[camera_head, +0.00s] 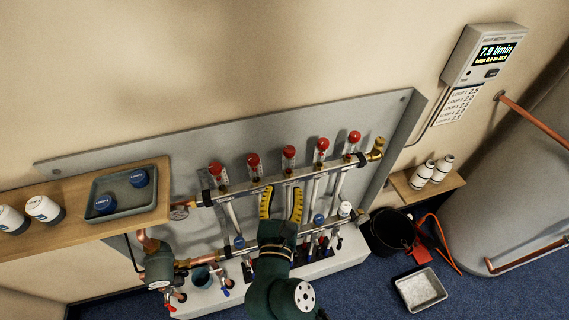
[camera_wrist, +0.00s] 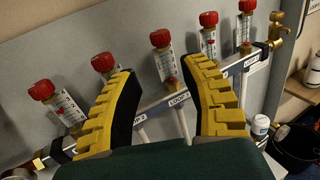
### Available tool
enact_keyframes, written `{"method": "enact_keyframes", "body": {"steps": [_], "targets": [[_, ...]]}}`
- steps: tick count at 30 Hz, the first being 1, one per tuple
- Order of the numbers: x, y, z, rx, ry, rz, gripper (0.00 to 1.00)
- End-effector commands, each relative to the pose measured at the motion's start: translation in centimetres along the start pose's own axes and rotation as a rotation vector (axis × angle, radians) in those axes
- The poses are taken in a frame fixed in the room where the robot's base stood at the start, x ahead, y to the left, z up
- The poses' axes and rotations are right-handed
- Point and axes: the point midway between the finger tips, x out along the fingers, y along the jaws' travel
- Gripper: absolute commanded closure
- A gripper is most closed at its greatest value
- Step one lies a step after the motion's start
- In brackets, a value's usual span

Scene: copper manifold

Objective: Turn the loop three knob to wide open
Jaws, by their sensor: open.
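My gripper (camera_head: 282,190) has two yellow, ridged fingers spread wide and empty. In the wrist view, my gripper (camera_wrist: 160,68) frames the middle tube between its fingertips, with the red knob beyond them. No contact with the knob shows.
Neighbouring red knobs (camera_head: 253,160) (camera_head: 323,144) stand close on both sides. A wall meter (camera_head: 487,54) reads 7.9 l/min. A wooden shelf (camera_head: 60,213) with a grey tray (camera_head: 124,208) is at left. A black bucket (camera_head: 388,232) stands at right. The wall above the knobs is clear.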

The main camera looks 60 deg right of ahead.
Motion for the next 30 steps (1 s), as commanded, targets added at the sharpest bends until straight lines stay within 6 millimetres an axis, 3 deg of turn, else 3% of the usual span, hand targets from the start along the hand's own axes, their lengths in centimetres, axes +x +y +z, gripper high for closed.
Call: {"method": "enact_keyframes", "body": {"steps": [7, 21, 25, 30], "targets": [[2.8, -0.3, 0.2, 0.002, -0.006, -0.009, 0.55], [13.8, -0.2, 0.2, 0.001, -0.008, -0.005, 0.55], [15.7, -0.2, 0.2, 0.000, -0.007, -0.004, 0.55], [16.6, -0.1, 0.3, 0.000, -0.006, -0.002, 0.55]]}}
